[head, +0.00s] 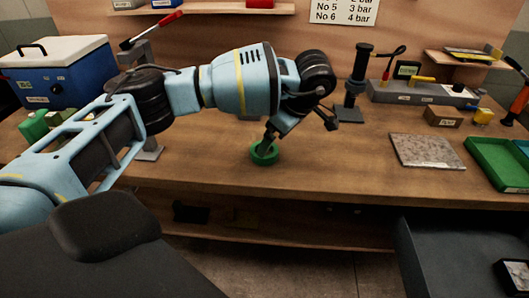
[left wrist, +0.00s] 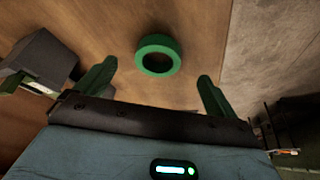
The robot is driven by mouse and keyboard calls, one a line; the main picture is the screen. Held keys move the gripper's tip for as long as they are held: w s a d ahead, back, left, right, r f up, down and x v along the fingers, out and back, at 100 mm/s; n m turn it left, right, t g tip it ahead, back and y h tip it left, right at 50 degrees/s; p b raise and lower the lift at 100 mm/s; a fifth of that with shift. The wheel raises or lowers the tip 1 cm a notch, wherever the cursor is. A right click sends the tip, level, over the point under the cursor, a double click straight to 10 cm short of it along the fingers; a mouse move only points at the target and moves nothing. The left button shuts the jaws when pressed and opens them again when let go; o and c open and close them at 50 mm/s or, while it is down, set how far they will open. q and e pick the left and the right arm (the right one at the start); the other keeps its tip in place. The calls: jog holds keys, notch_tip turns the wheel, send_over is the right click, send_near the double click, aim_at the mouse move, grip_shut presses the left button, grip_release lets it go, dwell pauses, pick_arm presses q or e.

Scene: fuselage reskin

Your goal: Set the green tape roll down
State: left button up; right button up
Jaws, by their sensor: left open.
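The green tape roll (head: 264,158) lies flat on the wooden bench, near its front edge in the head view. My left gripper (head: 270,139) is over it, pointing down, and partly covers its far side. In the left wrist view the roll (left wrist: 158,41) shows as a whole ring on the wood, ahead of the two spread fingers. My left gripper (left wrist: 157,70) is open there with nothing between its fingers. The exact height of the fingertips above the bench is hard to tell. My right gripper is not in view.
A grey speckled plate (head: 427,151) lies to the right, with a green tray (head: 497,165) beyond it. A black stand (head: 352,85) is behind. A blue cooler box (head: 62,75) stands at the left. Bare bench surrounds the roll. An open drawer (head: 450,255) is at lower right.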

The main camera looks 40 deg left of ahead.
aim_at(272, 148)
pick_arm(q)
jog(key=shift+x, duration=2.65)
jog(key=shift+w+d, duration=0.1)
jog(key=shift+d, duration=0.1)
jog(key=c, duration=1.2)
jog(key=shift+o, duration=0.2)
jog(key=shift+r, duration=0.45)
jog(key=shift+s+d+r, duration=0.1)
jog(key=shift+s+r, duration=0.1)
jog(key=shift+r, duration=0.4)
jog(key=shift+s+d+r, duration=0.15)
jog(key=shift+s+r, duration=0.05)
jog(key=shift+r, duration=0.45)
jog(key=s+d+r, duration=0.1)
jog(key=s+d, duration=0.6)
jog(key=s, duration=0.6)
jog(key=shift+r+p, duration=0.25)
jog(key=shift+p, duration=0.2)
